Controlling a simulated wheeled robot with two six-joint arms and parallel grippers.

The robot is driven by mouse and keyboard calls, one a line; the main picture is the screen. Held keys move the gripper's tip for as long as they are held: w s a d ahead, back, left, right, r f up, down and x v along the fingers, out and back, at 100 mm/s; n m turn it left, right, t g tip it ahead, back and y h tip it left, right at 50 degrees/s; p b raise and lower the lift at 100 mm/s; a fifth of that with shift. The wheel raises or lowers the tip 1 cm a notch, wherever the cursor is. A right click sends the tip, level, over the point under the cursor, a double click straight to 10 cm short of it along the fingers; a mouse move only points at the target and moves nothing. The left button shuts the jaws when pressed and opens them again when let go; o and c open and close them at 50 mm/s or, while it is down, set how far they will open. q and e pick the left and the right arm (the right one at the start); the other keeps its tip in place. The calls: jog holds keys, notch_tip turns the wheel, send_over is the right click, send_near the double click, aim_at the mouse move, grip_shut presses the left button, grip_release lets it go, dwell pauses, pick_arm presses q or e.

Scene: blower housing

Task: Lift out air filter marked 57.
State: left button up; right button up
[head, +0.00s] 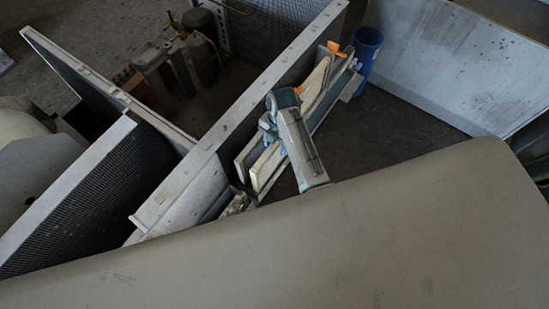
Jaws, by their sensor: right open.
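Cream-edged air filters stand on edge, side by side, in a narrow slot of the grey metal housing (245,105) in the head view. One long filter (316,86) reaches toward the back, and pale filter ends (262,168) show lower down. Orange tabs stick up at the far end and near the middle. I cannot read any number, so I cannot tell which filter is marked 57. My right gripper (266,130), teal and grey, is over the filters' near part, open. I cannot tell whether it touches one. My left gripper is out of view.
A blue cylinder (364,58) stands beyond the filters' far end. Grey panels (455,60) close off the right. An open compartment with machinery (180,62) and a mesh panel (95,195) lie left. A broad beige surface (300,255) hides the bottom.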

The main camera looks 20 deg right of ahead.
aim_at(275, 160)
jog(key=f, duration=0.1)
jog(key=f+p, duration=0.1)
jog(key=f, duration=0.1)
jog(key=shift+a+f, duration=0.15)
jog(key=shift+a, duration=0.1)
jog(key=shift+f+p, duration=0.3)
jog(key=shift+f, duration=0.25)
grip_shut()
